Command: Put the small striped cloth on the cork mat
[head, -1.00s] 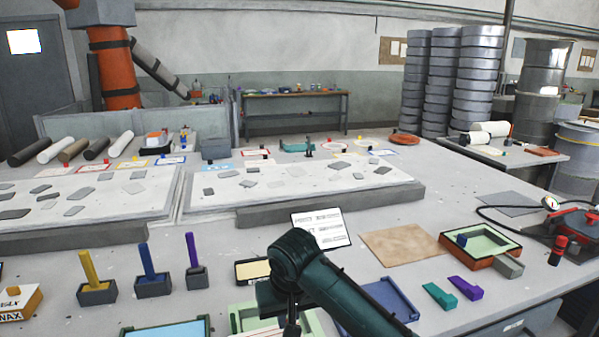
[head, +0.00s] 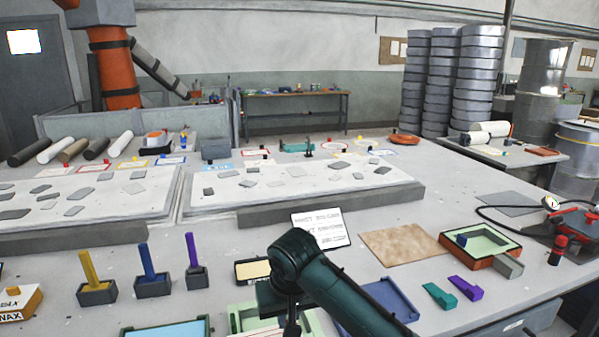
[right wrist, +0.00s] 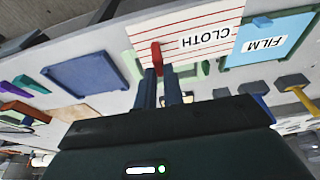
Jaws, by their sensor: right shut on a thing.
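The small striped cloth (right wrist: 187,30) is white with red lines and a label reading CLOTH, in the right wrist view. A red tab (right wrist: 156,54) stands up at its edge. My right gripper (right wrist: 160,72) is shut on this tab. In the head view my right gripper (head: 291,328) is low at the bottom edge, with its fingertips mostly hidden or cut off. The cork mat (head: 403,244) lies flat and bare on the table, to the right of and beyond my gripper. It also shows in the right wrist view (right wrist: 76,112). My left gripper is out of view.
A blue tray (head: 385,300) lies under my right forearm. A green-and-orange mould (head: 480,243) stands right of the mat, with teal (head: 438,295) and purple (head: 465,288) wedges in front. A white card (head: 321,230) lies left of the mat. Several handled blocks stand at left.

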